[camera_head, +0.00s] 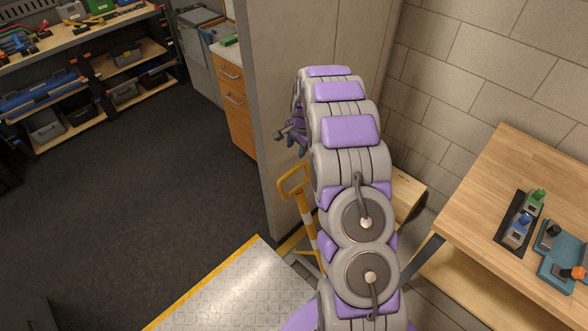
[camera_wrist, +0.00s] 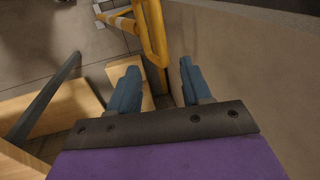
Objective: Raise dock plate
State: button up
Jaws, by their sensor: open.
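The dock plate (camera_head: 235,295) is a grey metal tread plate with a yellow edge, lying low at the bottom of the head view. A yellow lever with a loop handle (camera_head: 292,181) stands beside it, against the grey wall panel; my arm hides part of it. My gripper (camera_head: 291,137) is above the handle in the head view, mostly behind my arm. In the wrist view, its two blue fingers (camera_wrist: 160,88) are apart with nothing held. The yellow bars of the lever (camera_wrist: 153,35) show beyond the fingertips, apparently without contact.
A grey wall panel (camera_head: 285,75) stands close beside my gripper. A wooden table (camera_head: 520,170) with small devices is at the right, and a wooden box (camera_head: 408,197) lies behind my arm. Dark open floor (camera_head: 150,200) spreads at the left, with shelves (camera_head: 85,75) behind.

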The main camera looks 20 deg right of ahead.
aim_at(292, 171)
jog(key=w+f, duration=0.1)
jog(key=f, duration=0.4)
jog(key=w+f+b, duration=0.1)
jog(key=f, duration=0.4)
jog(key=w+f+b, duration=0.1)
jog(key=f, duration=0.4)
jog(key=shift+a, duration=0.25)
jog(key=shift+r, duration=0.1)
jog(key=shift+c, duration=0.3)
grip_shut()
